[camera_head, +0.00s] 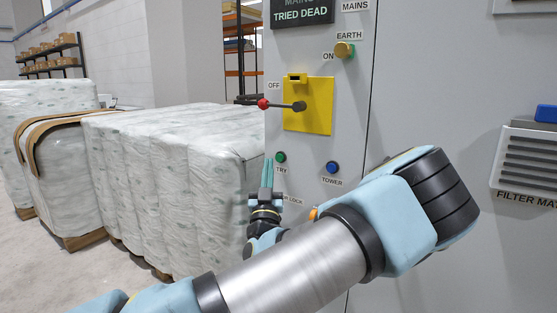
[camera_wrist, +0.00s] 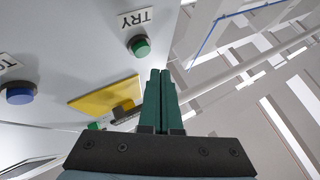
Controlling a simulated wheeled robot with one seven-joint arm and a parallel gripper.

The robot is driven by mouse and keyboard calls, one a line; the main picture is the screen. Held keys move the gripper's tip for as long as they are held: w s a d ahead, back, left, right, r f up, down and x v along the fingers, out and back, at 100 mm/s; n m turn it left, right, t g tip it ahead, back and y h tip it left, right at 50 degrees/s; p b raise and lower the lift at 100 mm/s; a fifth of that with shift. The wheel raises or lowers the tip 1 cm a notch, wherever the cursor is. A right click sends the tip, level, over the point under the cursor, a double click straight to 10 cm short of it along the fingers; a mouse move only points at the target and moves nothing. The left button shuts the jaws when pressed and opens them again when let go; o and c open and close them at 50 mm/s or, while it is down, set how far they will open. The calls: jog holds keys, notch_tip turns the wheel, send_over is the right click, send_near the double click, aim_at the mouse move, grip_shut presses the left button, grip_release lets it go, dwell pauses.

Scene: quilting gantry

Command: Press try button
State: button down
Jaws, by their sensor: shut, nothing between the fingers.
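The green TRY button (camera_head: 281,157) sits on the grey cabinet front near its left edge, with a TRY label below it. It also shows in the wrist view (camera_wrist: 139,46), ahead and left of the fingertips. My gripper (camera_head: 267,163) is shut and empty, its green fingers pointing up just left of the button in the head view. In the wrist view my gripper (camera_wrist: 160,72) shows both fingers side by side. The fingertips look apart from the button; the exact distance cannot be told.
A blue TOWER button (camera_head: 332,167) is right of TRY. Above is a yellow plate (camera_head: 308,105) with a red-knobbed lever (camera_head: 280,104) at OFF, and an EARTH switch (camera_head: 343,50). Wrapped pallets (camera_head: 170,170) stand left. A FILTER MAT vent (camera_head: 530,160) is on the right.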

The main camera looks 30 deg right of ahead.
jog(key=s+a, duration=0.1)
jog(key=a, duration=0.2)
jog(key=shift+s+a, duration=0.1)
jog(key=shift+s, duration=0.3)
dwell(0.6)
jog(key=w+a+f+n+g+y, duration=0.2)
jog(key=w+a+f+n+y, duration=0.4)
jog(key=w+a+y, duration=0.35)
jog(key=a+f+n+g+y+p, duration=0.1)
jog(key=a+f+n+g+y, duration=0.25)
jog(key=a+f+g, duration=0.75)
jog(key=s+a+r+m+g, duration=0.2)
jog(key=s+a+r+g, duration=0.1)
jog(key=s+a, duration=0.4)
jog(key=s+a+r+m+g+p, duration=0.1)
jog(key=s+a+r+m+g, duration=0.2)
jog(key=s, duration=0.9)
jog(key=a+r+g, duration=0.1)
jog(key=a+r, duration=0.2)
jog(key=a, duration=0.1)
jog(key=shift+a+r+h, duration=0.2)
jog(key=shift+a+h, duration=0.05)
jog(key=shift+h, duration=0.05)
